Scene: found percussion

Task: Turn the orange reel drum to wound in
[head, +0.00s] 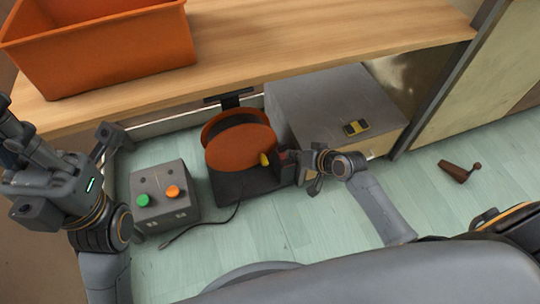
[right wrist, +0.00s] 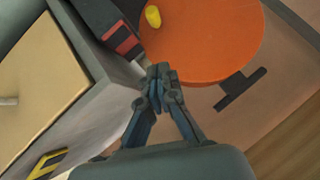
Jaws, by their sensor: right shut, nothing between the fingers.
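The orange reel drum (head: 240,148) sits on a dark base (head: 240,187) on the floor, under the front edge of the wooden bench. A yellow knob (head: 264,159) stands out from the drum's face near its right side. The right wrist view shows the orange face (right wrist: 205,45) and the yellow knob (right wrist: 153,16) close up. My right gripper (head: 303,168) is beside the drum's right side. Its fingertips (right wrist: 158,80) are shut together and empty, in front of the drum's edge in that view. My left gripper is at the left, away from the drum; its finger opening is unclear.
A grey control box (head: 164,203) with green and orange buttons stands left of the drum, with a cable on the floor. A grey box (head: 330,95) stands close behind my right gripper. An orange bin (head: 100,50) is on the bench (head: 300,35). A small brown object (head: 454,171) lies right.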

